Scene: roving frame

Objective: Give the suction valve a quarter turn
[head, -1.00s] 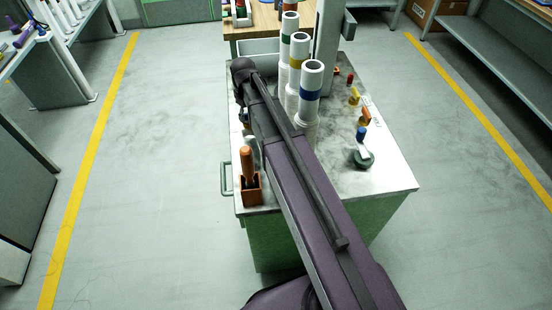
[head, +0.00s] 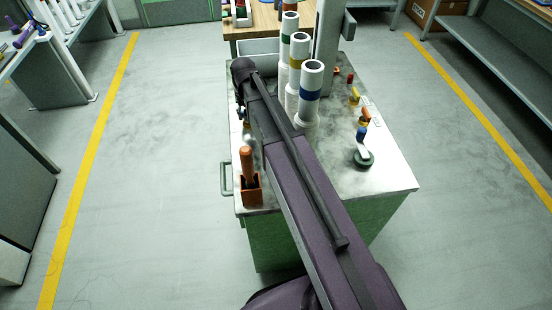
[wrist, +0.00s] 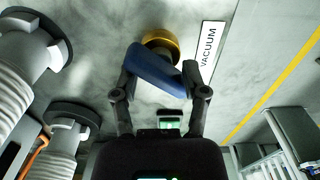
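In the wrist view a valve has a blue bar handle (wrist: 154,74) on a round brass-coloured base (wrist: 161,42). It stands beside a white label reading VACUUM (wrist: 208,47). The handle lies diagonally across the space between the two fingers of my gripper (wrist: 160,78). The fingers are apart, one at each end of the handle, and appear to touch or nearly touch it. I cannot tell whether they clamp it. In the head view my dark arm reaches over the cart's left side and largely hides the valve.
White banded columns (head: 309,80) rise beside my arm on the cart top (head: 385,184). Several valves, including a blue-handled one (head: 362,135), stand on its right. A brown holder with an orange-handled tool (head: 247,165) sits at the front left corner. Open floor (head: 150,170) lies left.

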